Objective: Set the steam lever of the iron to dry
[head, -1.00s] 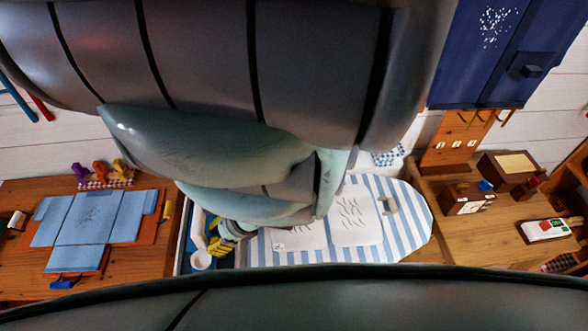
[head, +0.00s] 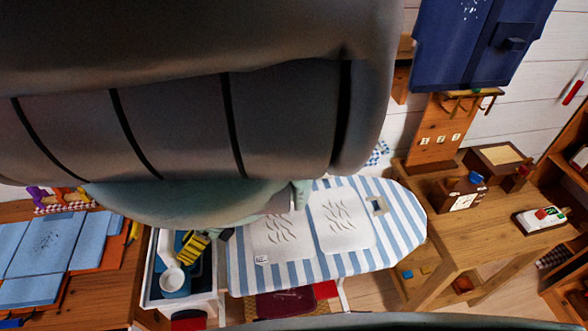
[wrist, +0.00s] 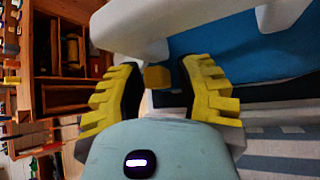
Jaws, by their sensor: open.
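A blue-and-white object that looks like the iron (head: 178,289) sits in the white-rimmed rest at the left end of the ironing board in the head view. My gripper (head: 193,248) is over it, its yellow-and-black fingers pointing down-left. In the wrist view my gripper (wrist: 158,68) is open, its fingers on either side of a small yellow block (wrist: 157,78), which may be the steam lever. I cannot tell whether they touch it. The iron's blue body and white parts (wrist: 235,55) fill the upper right there. My arm hides much above the board, and the lever's setting is not readable.
The striped ironing board (head: 405,225) carries two white cloths (head: 340,218). A left table (head: 115,285) holds blue folded panels. A right wooden table (head: 500,235) holds boxes and a white device.

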